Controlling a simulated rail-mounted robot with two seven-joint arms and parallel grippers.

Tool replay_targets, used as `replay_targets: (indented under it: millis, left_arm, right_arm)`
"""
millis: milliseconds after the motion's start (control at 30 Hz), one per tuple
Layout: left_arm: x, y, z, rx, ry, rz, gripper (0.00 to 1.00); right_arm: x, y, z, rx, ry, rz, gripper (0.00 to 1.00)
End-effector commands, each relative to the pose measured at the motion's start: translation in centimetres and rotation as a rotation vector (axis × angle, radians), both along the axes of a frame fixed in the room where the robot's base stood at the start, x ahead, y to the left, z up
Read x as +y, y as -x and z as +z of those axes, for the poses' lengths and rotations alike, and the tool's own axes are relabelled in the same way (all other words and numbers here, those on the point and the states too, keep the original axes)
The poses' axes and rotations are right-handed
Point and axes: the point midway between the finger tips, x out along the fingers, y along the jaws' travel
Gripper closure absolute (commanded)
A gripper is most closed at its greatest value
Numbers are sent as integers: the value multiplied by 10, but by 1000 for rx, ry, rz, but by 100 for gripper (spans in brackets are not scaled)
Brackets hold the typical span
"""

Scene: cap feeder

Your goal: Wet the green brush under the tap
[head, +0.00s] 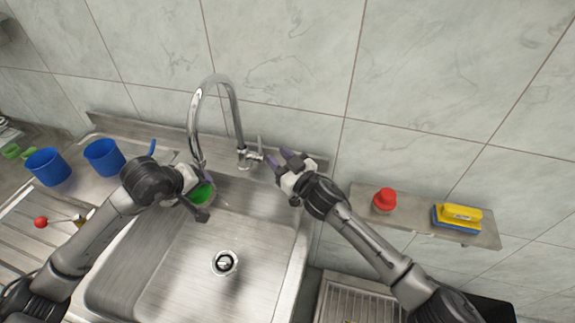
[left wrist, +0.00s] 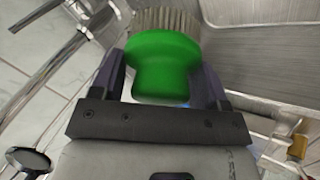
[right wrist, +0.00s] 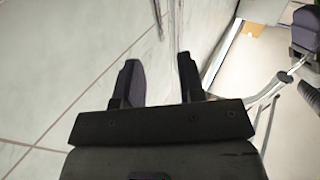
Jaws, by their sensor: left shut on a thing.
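The green brush (head: 202,193) is held over the back left of the sink, below the tap's spout; its green knob (left wrist: 163,65) and pale bristles (left wrist: 165,20) show in the left wrist view. My left gripper (head: 197,180) is shut on the knob. The chrome tap (head: 235,100) arches over the sink's back edge, with its lever (head: 260,143) at right of the base. I cannot make out any running water. My right gripper (head: 285,160) is open and empty just right of the lever; its fingers (right wrist: 160,75) stand apart in the right wrist view.
The steel sink basin (head: 180,270) has a drain (head: 225,263). Two blue cups (head: 103,157) (head: 47,167) stand on the left. A tiled wall is close behind the tap.

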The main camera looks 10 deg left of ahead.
Motion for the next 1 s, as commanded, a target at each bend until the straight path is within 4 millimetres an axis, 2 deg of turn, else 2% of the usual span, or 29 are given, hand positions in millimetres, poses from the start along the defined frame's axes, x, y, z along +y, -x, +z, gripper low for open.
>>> replay_targets:
  millis: [300, 1000]
  left_arm:
    - [0, 0, 0, 0, 0, 0, 50]
    - [0, 0, 0, 0, 0, 0, 50]
  right_arm:
    - [-22, 17, -2, -1, 0, 0, 64]
    - [-25, 20, -2, -1, 0, 0, 64]
